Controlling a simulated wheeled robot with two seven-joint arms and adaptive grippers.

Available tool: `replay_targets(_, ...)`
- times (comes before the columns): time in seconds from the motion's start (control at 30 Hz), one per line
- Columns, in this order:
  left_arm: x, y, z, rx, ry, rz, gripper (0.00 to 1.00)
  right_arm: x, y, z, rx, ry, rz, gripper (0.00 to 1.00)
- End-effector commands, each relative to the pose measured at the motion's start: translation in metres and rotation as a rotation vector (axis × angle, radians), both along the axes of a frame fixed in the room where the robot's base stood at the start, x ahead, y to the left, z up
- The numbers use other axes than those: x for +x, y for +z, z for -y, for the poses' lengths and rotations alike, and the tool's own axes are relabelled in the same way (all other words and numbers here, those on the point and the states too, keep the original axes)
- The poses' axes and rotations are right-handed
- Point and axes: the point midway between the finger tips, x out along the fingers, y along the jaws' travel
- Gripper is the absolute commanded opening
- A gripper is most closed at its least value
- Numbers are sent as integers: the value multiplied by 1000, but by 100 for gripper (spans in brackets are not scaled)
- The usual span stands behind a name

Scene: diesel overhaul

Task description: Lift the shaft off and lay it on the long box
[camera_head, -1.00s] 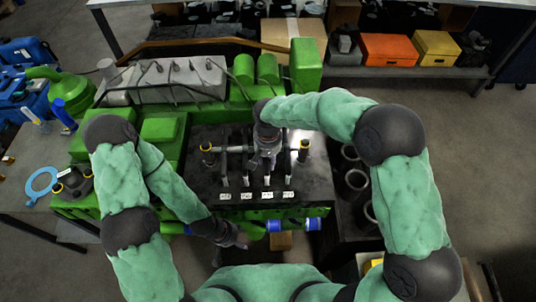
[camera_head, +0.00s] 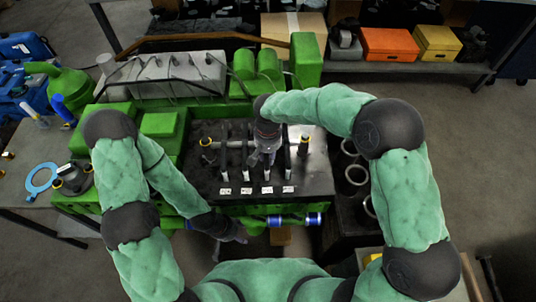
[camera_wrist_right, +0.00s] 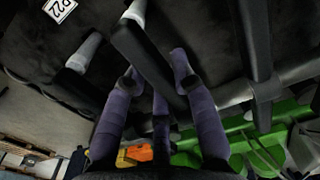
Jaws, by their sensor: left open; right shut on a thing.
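The shaft (camera_head: 235,144) lies level across the green engine's dark top deck, with several rocker arms on it. My right gripper (camera_head: 266,158) reaches down over its middle from above. In the right wrist view, its purple-grey fingers (camera_wrist_right: 160,105) close around the shaft assembly, with a dark rocker arm between them; the shaft's grey bar (camera_wrist_right: 300,72) runs off to the right. Whether the shaft is clear of the deck cannot be told. My left gripper (camera_head: 238,236) is open and empty, low in front of the engine. I cannot tell which thing is the long box.
A cardboard box (camera_head: 280,24), an orange box (camera_head: 389,44) and a yellow box (camera_head: 437,43) stand behind. A dark block with several round openings (camera_head: 356,175) stands right of the engine. Yellow-topped posts (camera_head: 304,140) rise near the shaft's ends. Blue-ended cylinders (camera_head: 313,219) lie along the engine's front.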

Motion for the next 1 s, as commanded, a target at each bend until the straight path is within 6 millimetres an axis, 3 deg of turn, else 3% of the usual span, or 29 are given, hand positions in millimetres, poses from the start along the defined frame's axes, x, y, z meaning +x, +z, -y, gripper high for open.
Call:
replay_targets(0.77,0,16,0,0,0,0,57,2,24,-1,3,-1,7,0)
replay_targets(1.0,0,29,0,0,0,0,57,2,41,-1,3,-2,7,0)
